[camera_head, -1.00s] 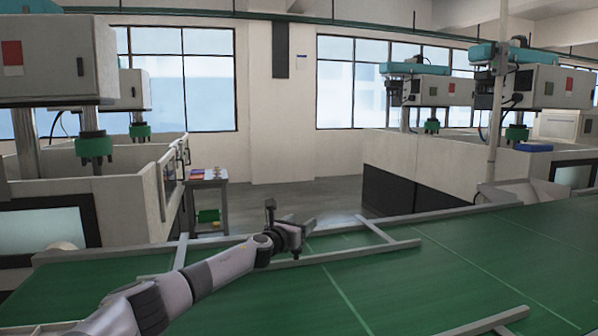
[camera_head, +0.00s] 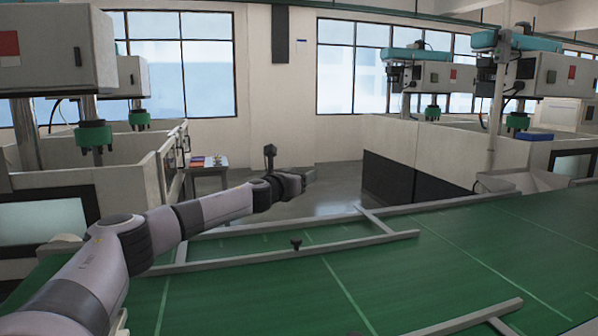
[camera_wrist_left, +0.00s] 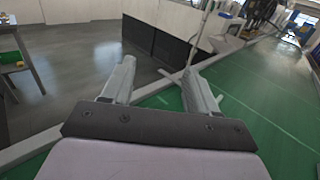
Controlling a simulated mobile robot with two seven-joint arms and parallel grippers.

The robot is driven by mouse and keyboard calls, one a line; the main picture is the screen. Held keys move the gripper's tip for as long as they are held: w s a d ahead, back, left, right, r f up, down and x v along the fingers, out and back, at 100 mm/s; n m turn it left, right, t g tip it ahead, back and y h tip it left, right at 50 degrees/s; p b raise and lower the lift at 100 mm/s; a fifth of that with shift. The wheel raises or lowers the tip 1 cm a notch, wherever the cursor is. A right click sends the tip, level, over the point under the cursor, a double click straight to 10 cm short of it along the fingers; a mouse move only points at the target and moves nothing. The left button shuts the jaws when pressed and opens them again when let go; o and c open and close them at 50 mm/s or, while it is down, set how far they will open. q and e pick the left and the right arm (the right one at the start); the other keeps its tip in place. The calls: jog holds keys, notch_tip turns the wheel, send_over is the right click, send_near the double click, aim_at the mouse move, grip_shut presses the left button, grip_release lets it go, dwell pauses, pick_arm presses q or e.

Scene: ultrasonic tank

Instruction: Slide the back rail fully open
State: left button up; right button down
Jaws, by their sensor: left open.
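The back rail (camera_head: 345,245) is a long grey bar lying along the far side of the green conveyor, with short cross bars near its ends. A small black knob (camera_head: 296,244) stands up from it near the middle. My left gripper (camera_head: 308,174) is raised beyond the rail and above the knob in the picture, apart from both. In the left wrist view my left gripper (camera_wrist_left: 162,82) shows its two fingers spread, with nothing held between them. The knob is not seen in the wrist view. My right gripper is not in view.
A second grey rail (camera_head: 465,322) lies at the conveyor's near right. The green conveyor (camera_head: 450,265) is otherwise clear around the back rail. Beyond its far edge are open floor (camera_head: 335,190), a small table (camera_head: 208,168) and white machine tanks (camera_head: 440,150) on both sides.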

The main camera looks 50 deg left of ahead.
pick_arm(q)
jog(key=shift+r, duration=0.65)
